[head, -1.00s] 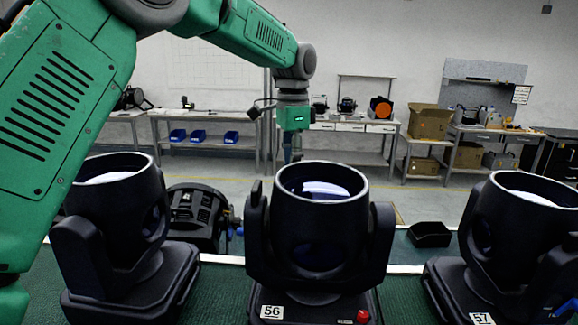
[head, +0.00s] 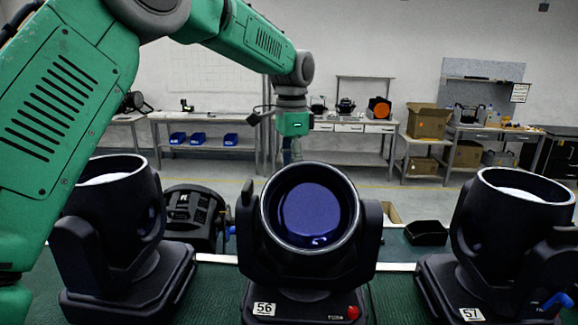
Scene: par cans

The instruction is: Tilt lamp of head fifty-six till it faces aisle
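The moving head labelled 56 (head: 310,225) stands in the middle of the head view. Its lamp barrel is tilted toward me, and its round blue-violet lens (head: 312,213) shows almost face-on. A label "56" and a red knob (head: 353,312) sit on its base. My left arm comes in from the left and reaches over to behind head 56. My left gripper (head: 292,152) points down behind the top of the barrel; its fingertips are mostly hidden, so I cannot tell if they touch it. My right gripper is not in view.
Another head (head: 110,215) stands at left and head 57 (head: 510,225) at right, both lamps facing mostly up. Behind lie a black case-like fixture (head: 193,215) and a small black tray (head: 426,232). Workbenches with blue bins (head: 198,138) and boxes line the far wall.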

